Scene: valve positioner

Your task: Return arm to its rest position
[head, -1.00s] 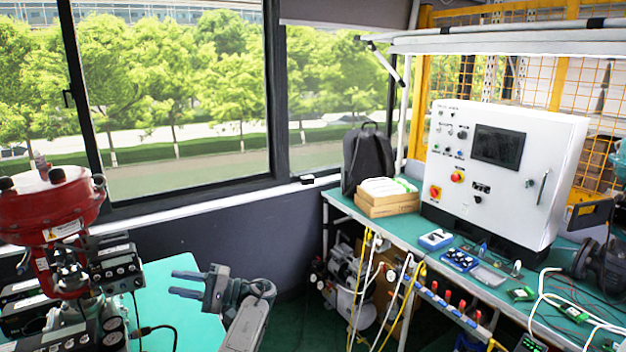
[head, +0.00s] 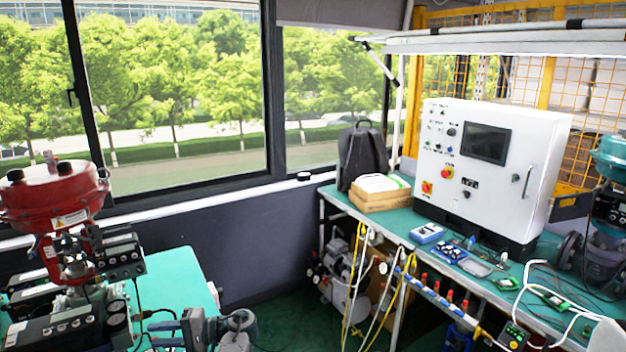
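My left gripper (head: 165,333) is low in the head view, at the front edge of the left green table. Its two dark fingers point left with a gap between them, and nothing shows between them. Part of its arm shows just to the right, cut off by the bottom of the picture. The red valve actuator (head: 55,197) stands on the left, with a black positioner box (head: 120,256) on its side. The gripper is below and right of this box, apart from it. My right gripper is not in view.
The left green table (head: 180,275) has bare room behind the gripper. Black cables (head: 140,300) run close to the fingers. A workbench (head: 400,228) on the right holds a white control cabinet (head: 490,165), a cardboard box (head: 382,199) and a backpack (head: 362,158). Floor lies between.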

